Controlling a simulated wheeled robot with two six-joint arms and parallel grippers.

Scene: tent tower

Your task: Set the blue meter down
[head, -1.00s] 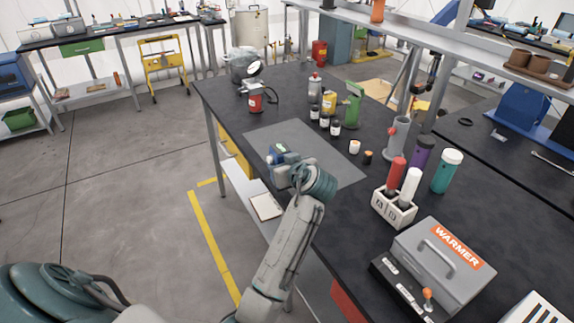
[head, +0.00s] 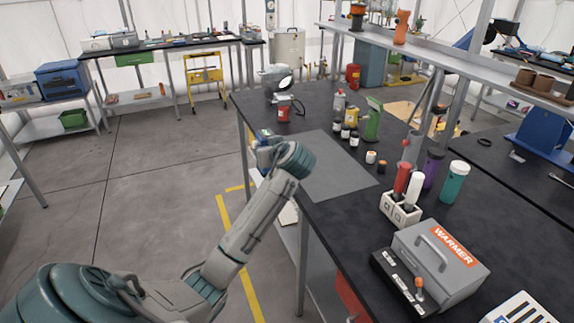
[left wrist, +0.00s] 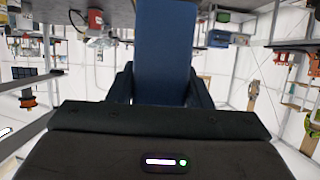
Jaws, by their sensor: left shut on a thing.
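The blue meter (left wrist: 165,50) fills the upper middle of the left wrist view, between the dark fingers of my left gripper (left wrist: 163,92). In the head view my left gripper (head: 266,146) is shut on it at the table's left edge, beside the grey mat (head: 345,180). Only a small part of the meter (head: 264,134) shows there, as my wrist hides much of it. I cannot tell its height above the table. My right gripper is not in view.
The mat is bare. A marker rack (head: 400,210) and a grey warmer (head: 440,262) stand at the right. Open floor lies left of the table.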

